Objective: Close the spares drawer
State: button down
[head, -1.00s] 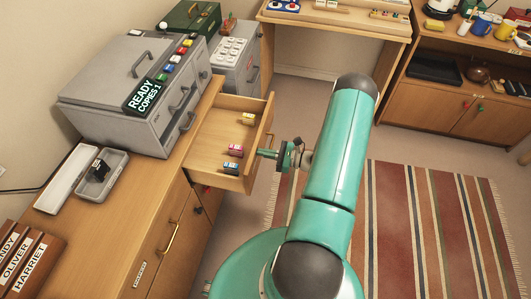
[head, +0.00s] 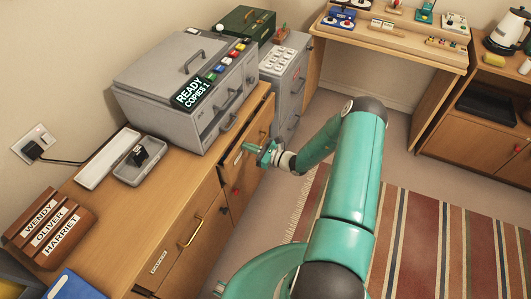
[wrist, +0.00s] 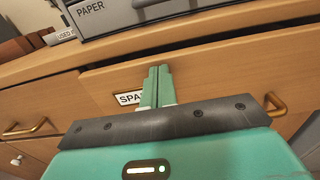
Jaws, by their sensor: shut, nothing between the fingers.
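The spares drawer (head: 252,157) is a wooden drawer under the grey copier. The drawer's inside is hidden.
The grey copier (head: 180,85) stands on the cabinet top (head: 150,190) above the drawer. Another drawer with a brass handle (head: 190,232) is shut to the left. A grey tray (head: 140,165) lies on the top. The striped rug (head: 400,225) and floor to the right are clear.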

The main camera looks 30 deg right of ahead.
aim_at(240, 143)
jog(key=x, duration=0.4)
jog(key=shift+r, duration=0.1)
